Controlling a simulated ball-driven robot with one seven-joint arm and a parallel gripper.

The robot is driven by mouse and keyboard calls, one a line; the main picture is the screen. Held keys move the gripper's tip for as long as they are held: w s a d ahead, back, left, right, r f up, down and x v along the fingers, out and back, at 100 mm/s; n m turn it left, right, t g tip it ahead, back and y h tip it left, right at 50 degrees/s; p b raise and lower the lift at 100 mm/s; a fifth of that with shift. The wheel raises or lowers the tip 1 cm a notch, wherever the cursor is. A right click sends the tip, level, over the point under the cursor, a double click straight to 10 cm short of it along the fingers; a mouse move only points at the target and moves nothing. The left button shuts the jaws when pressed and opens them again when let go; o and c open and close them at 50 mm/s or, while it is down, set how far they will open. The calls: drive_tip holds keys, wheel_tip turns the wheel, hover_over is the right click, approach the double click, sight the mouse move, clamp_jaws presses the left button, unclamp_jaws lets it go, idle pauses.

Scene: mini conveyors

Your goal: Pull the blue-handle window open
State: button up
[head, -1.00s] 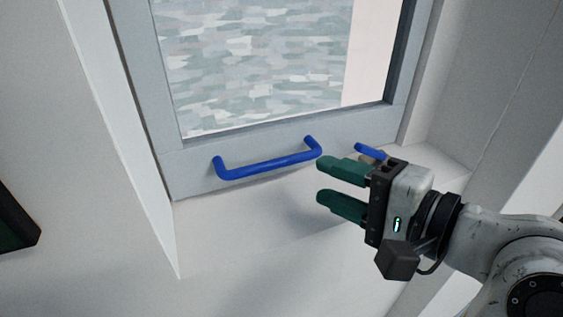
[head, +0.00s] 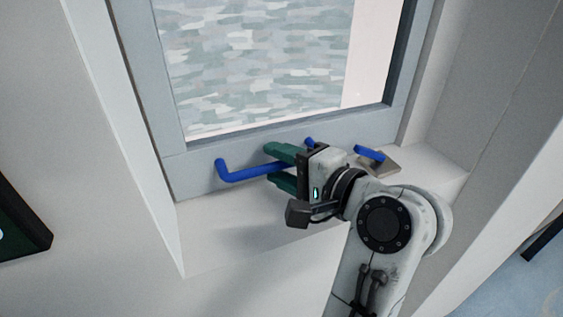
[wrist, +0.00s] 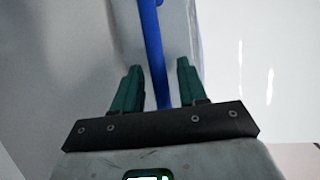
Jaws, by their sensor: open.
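The window (head: 190,159) has a grey frame around a patterned pane and looks shut. Its blue bar handle (head: 236,172) runs along the bottom rail; my gripper hides part of its right half. My gripper (head: 272,168) has green fingers and is open at the handle. In the wrist view the blue handle (wrist: 154,50) passes between the two spread fingers (wrist: 157,78), with a gap visible on each side.
A second, small blue lever (head: 369,153) on a grey plate lies on the sill to the right. The white sill (head: 225,240) is clear below the handle. The recess wall (head: 125,140) stands close on the left. A dark panel (head: 20,225) is at the far left.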

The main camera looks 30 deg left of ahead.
clamp_jaws()
idle(0.4)
drive_tip(key=w+a+y+b, duration=0.2)
drive_tip(key=w+a+b, duration=0.4)
drive_tip(key=w+a, duration=0.4)
drive_tip(key=a, duration=0.2)
drive_tip(key=shift+a+r+n+t, duration=0.15)
drive_tip(key=shift+a+n+t, duration=0.2)
drive_tip(key=shift+n+t, duration=0.05)
unclamp_jaws()
